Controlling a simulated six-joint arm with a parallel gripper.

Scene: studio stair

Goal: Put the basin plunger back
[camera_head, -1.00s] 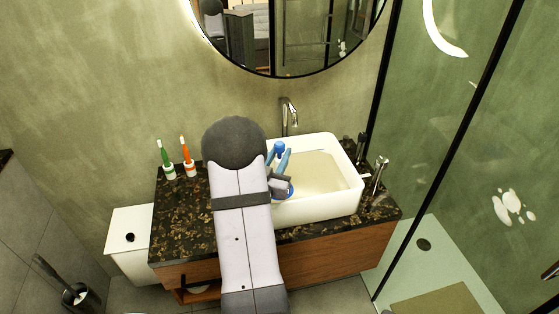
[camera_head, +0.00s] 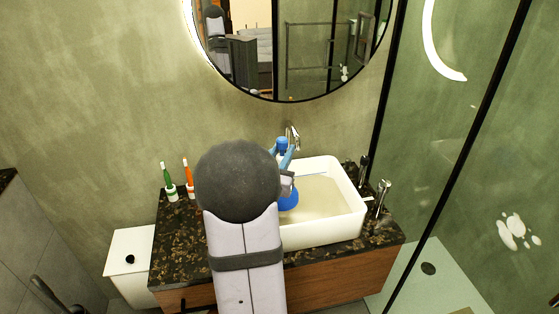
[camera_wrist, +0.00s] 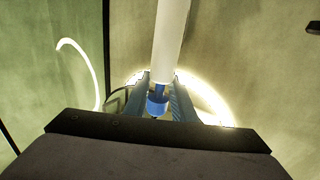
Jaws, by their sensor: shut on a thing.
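The blue basin plunger (camera_head: 288,201) is held upright by my gripper (camera_head: 283,155) at the left side of the white basin (camera_head: 335,231). Its blue cup hangs below my fingers, in front of the inside of the basin; I cannot tell if it touches the bottom. In the wrist view, my gripper (camera_wrist: 160,98) is shut on a blue part of the plunger (camera_wrist: 157,105). A white shaft (camera_wrist: 171,40) rises above it there; I cannot tell if it belongs to the plunger. My arm hides the basin's left side and part of the counter.
The basin stands on a dark speckled counter (camera_head: 178,243). A chrome tap (camera_head: 293,136) is behind the basin. A metal dispenser (camera_head: 383,193) stands at the right, near the glass wall.

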